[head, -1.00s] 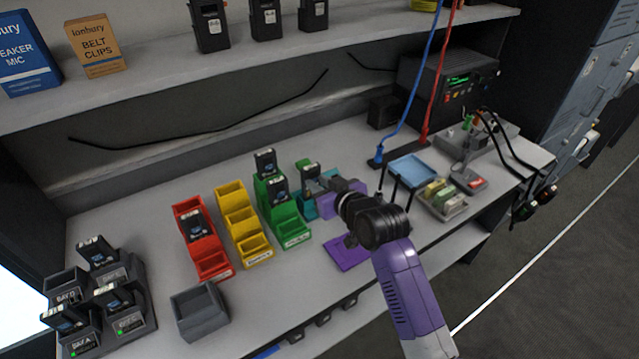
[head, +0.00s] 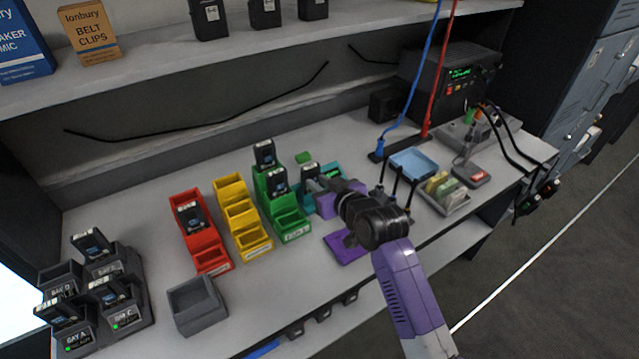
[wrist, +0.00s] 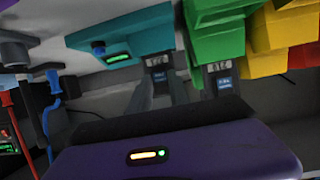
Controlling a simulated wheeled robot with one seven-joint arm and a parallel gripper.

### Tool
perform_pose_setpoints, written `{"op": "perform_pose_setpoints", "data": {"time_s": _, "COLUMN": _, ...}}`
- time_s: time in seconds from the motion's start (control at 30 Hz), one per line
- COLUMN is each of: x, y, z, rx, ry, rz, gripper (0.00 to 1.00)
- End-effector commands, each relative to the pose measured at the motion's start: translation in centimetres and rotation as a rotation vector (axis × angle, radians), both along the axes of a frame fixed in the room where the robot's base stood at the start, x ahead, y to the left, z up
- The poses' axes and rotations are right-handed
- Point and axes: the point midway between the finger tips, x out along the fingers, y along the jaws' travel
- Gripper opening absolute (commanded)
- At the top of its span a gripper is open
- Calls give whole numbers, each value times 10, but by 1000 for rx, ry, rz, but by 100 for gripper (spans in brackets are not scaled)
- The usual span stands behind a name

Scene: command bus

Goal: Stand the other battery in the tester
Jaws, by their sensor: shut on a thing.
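The tester is a teal unit (head: 327,203) beside the green bins, with a lit green display; it also shows at the top of the wrist view (wrist: 125,38). My gripper (head: 318,184) is shut on a dark battery (head: 309,171) with a pale top. The battery looks upright and is held at the tester's left side; it also shows in the wrist view (wrist: 159,76). Its lower end is hidden, so I cannot tell whether it is seated. Other batteries stand in the green bins (head: 292,228) and the red bin (head: 211,259).
Yellow bins (head: 254,246) stand between red and green. A charger (head: 140,300) with several batteries is at the left, near an empty grey bin (head: 198,305). A purple mat (head: 347,247) lies in front.

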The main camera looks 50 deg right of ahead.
Motion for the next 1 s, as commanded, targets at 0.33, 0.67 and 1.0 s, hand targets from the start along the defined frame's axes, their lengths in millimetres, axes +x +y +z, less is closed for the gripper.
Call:
{"op": "perform_pose_setpoints", "data": {"time_s": 0.33, "x": 0, "y": 0, "z": -1, "rx": 0, "ry": -1, "rz": 0, "gripper": 0}}
{"op": "perform_pose_setpoints", "data": {"time_s": 0.67, "x": 0, "y": 0, "z": -5, "rx": 0, "ry": -1, "rz": 0, "gripper": 0}}
{"op": "perform_pose_setpoints", "data": {"time_s": 1.0, "x": 0, "y": 0, "z": -5, "rx": 0, "ry": 0, "rz": 0, "gripper": 48}}
